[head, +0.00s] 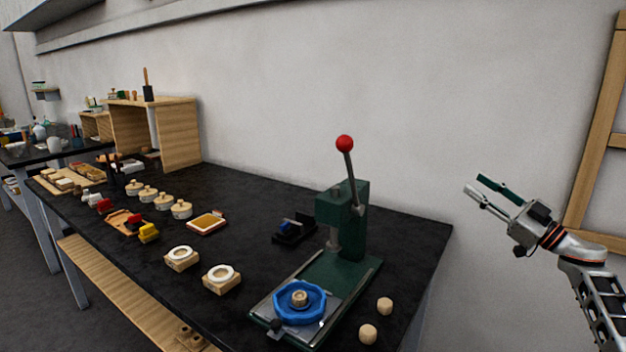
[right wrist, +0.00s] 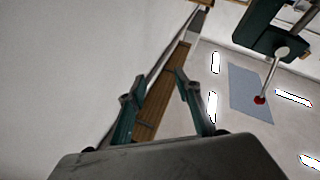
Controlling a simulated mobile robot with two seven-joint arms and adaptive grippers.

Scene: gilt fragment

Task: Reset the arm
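My right gripper (head: 492,196) is held in the air at the right, beyond the table's right end and in front of the bare wall. Its two fingers are apart with nothing between them. The fingers also show spread and empty in the right wrist view (right wrist: 157,90). My right arm comes in from the lower right of the head view. My left gripper and arm are not in view.
A green lever press (head: 350,235) with a red knob stands at the right of the black table (head: 262,205), a blue ring (head: 299,302) on its base. Two wooden pieces lie beside it. Several small parts lie farther left. A wooden frame (head: 598,140) leans at the right wall.

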